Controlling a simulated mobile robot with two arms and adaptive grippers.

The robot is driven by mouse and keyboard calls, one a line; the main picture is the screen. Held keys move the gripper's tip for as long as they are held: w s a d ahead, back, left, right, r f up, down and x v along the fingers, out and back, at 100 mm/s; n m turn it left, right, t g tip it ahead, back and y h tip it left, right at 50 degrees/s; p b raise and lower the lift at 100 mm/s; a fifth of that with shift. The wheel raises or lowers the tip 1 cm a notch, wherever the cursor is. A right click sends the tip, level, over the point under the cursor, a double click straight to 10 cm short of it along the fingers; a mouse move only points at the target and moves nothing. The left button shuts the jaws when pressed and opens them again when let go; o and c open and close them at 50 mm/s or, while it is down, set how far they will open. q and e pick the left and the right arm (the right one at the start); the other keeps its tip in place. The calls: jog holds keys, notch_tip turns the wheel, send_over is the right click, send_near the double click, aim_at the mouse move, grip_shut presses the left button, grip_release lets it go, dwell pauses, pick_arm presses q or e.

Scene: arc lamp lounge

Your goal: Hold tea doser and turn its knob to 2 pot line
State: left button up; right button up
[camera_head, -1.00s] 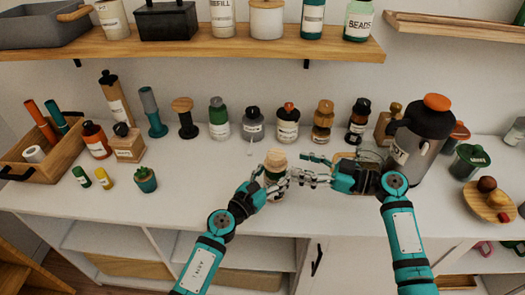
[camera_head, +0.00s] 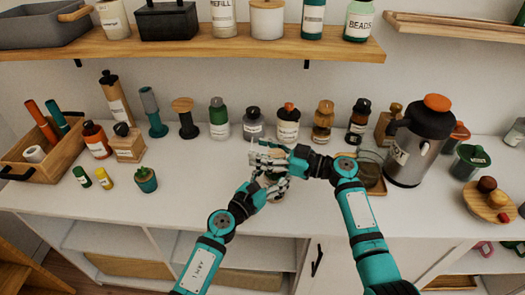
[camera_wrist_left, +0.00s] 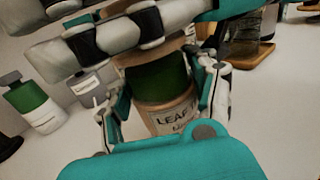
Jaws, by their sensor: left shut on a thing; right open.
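The knob and any pot-line marks are hidden. In the head view the two grippers cover nearly all of the doser.
A row of bottles and jars, including a green bottle (camera_head: 218,118) and a white-labelled jar (camera_head: 288,124), stands behind the grippers. A steel flask (camera_head: 418,140) and a glass vessel on a wooden base (camera_head: 371,176) stand to the right.

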jog(key=c, duration=1.1)
grip_shut()
